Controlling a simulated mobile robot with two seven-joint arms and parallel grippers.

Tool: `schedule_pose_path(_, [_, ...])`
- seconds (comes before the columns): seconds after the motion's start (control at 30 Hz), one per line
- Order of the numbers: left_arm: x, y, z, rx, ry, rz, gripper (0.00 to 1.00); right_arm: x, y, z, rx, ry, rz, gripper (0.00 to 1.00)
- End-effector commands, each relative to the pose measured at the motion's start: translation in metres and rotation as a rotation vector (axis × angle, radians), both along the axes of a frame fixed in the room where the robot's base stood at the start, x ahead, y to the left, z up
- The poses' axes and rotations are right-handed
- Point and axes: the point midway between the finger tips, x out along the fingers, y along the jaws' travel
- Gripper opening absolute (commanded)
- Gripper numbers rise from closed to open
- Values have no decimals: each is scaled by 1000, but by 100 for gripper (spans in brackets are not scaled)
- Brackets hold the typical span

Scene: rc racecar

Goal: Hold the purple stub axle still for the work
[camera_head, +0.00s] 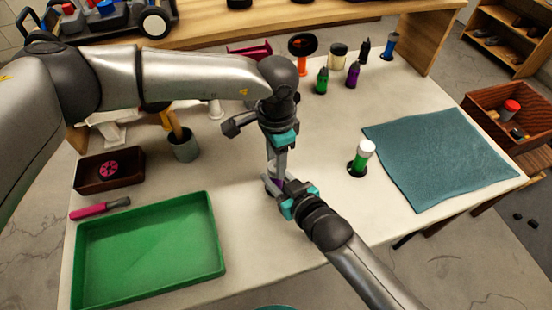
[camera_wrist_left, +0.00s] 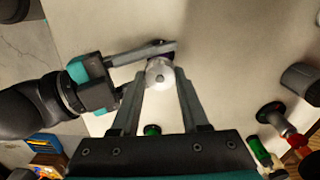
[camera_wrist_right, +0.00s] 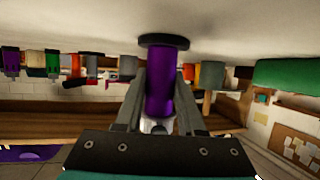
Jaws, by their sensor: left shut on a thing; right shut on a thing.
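The purple stub axle (camera_wrist_right: 160,92) stands upright on a black round base (camera_wrist_right: 163,41), which rests on the white table. In the head view only a sliver of purple (camera_head: 279,185) shows between the grippers. My right gripper (camera_head: 272,184) comes in low from the side and is shut around the axle's shaft; its fingers also show in the left wrist view (camera_wrist_left: 148,53). My left gripper (camera_head: 277,172) points down from above and is shut on a small silver round part (camera_wrist_left: 160,73) at the axle's top.
A green tray (camera_head: 88,268), a pink-handled tool (camera_head: 98,208), a dark box (camera_head: 92,182) and a grey cup (camera_head: 184,150) stand left. Several small bottles stand behind. The table's front edge is close.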

Motion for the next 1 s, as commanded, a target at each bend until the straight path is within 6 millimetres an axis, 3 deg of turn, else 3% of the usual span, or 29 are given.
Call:
schedule_pose_path(0.13, [0, 0, 0, 0, 1, 1, 0, 0, -1, -2, -3, 4, -2, 0])
schedule_pose_path(0.17, [0, 0, 0, 0, 1, 1, 46, 0, -1, -2, -3, 4, -2, 0])
schedule_pose_path(0.43, [0, 0, 0, 1, 0, 1, 76, 0, -1, -2, -3, 3, -1, 0])
schedule_pose_path(0.77, [0, 0, 5, 0, -1, 1, 76, 0, -1, -1, -3, 3, -1, 0])
schedule_pose_path(1.0, [1, 0, 48, -1, -4, 2, 76, 0, -1, -1, -3, 3, -1, 0])
